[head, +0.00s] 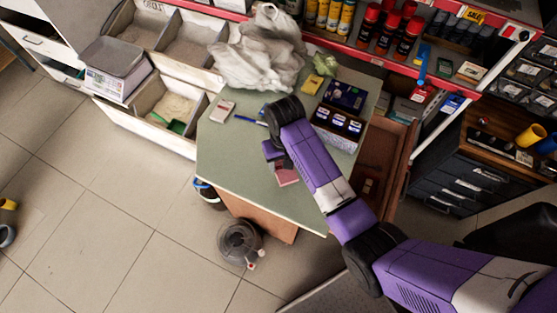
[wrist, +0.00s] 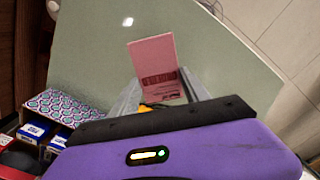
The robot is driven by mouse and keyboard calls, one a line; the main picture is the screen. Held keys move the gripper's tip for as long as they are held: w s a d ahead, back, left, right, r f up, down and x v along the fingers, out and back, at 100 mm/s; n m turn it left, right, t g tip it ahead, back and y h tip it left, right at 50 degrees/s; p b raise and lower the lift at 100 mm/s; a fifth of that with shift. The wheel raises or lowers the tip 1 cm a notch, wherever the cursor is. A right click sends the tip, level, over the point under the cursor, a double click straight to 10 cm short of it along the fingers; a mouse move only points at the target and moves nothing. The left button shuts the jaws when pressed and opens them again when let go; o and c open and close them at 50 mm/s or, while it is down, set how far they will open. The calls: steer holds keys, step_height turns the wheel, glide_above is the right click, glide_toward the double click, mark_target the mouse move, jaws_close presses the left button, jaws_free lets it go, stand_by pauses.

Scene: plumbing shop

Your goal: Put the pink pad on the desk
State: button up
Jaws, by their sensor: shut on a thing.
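The pink pad (wrist: 153,56) is between the grey fingers of my gripper (wrist: 160,92) in the wrist view, with a plain pink upper part and dark print lower down. My gripper is shut on it. In the head view the pad (head: 288,177) shows beside my purple gripper (head: 276,160), over the front part of the green desk (head: 235,170). The fingertips are mostly hidden there by my arm. I cannot tell whether the pad touches the desk top.
A box of small blue-labelled packs (head: 338,122) stands on the desk's right side. A crumpled plastic bag (head: 262,55) lies at the back. A pale small box (head: 222,111) and a blue pen (head: 250,123) lie at the left. The desk's front left is clear.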

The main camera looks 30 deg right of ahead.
mark_target(283, 171)
steer(key=shift+f+b, duration=0.45)
steer(key=shift+f, duration=0.35)
steer(key=shift+f+b, duration=2.05)
steer(key=shift+f, duration=0.05)
steer(key=shift+f, duration=0.2)
steer(key=o, duration=1.4)
step_height(283, 171, up, 12)
steer(key=shift+r+p, duration=0.2)
steer(key=shift+p, duration=0.25)
steer(key=shift+f, duration=0.1)
